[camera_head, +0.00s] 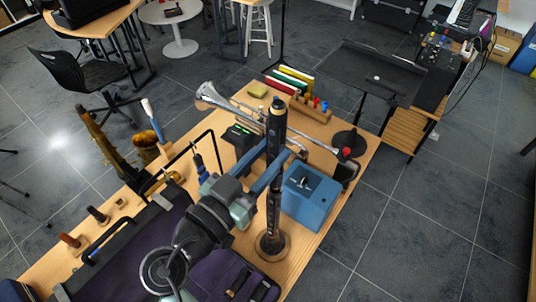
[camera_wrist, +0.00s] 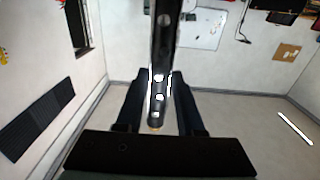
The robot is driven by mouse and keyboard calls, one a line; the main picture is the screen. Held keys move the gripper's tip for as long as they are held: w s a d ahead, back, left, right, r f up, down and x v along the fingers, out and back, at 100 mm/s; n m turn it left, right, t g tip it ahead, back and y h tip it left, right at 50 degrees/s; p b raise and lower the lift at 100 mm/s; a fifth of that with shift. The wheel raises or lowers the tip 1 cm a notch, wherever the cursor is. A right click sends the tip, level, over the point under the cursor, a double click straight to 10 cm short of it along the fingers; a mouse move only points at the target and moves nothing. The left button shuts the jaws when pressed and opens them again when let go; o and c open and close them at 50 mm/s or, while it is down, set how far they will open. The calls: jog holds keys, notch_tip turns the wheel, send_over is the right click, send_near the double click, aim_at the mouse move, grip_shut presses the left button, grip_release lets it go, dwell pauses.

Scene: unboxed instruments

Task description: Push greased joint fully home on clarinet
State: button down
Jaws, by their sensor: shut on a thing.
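The clarinet stands upright as a dark column in the head view. Its black lower part (camera_head: 273,205) carries small keys and rises from a round wooden stand (camera_head: 287,246). Its thicker black upper part (camera_head: 277,122) has a tan ring near the top. My gripper (camera_head: 280,154) reaches in from the lower left and is shut on the clarinet, with a blue finger on each side. In the wrist view, a black tube with bright metal spots (camera_wrist: 158,75) runs between the dark fingers. The fingers hide the stretch where the parts meet, so I cannot tell whether a gap shows.
A blue box (camera_head: 309,197) stands close right of the clarinet. A silver trumpet (camera_head: 230,105) lies behind it, and a black cone-shaped thing (camera_head: 348,142) sits at the right edge. Several pegs stand left.

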jog(key=shift+f+b, duration=0.6)
jog(key=shift+b, duration=0.75)
dwell(0.4)
jog(key=shift+b, duration=0.4)
dwell(0.7)
jog(key=shift+f+b, duration=0.6)
jog(key=shift+b, duration=0.1)
jog(key=shift+r, duration=0.1)
dwell(0.6)
jog(key=shift+c, duration=2.2)
grip_release()
jog(key=shift+c, duration=0.4)
jog(key=b+v, duration=0.1)
jog(key=v, duration=0.5)
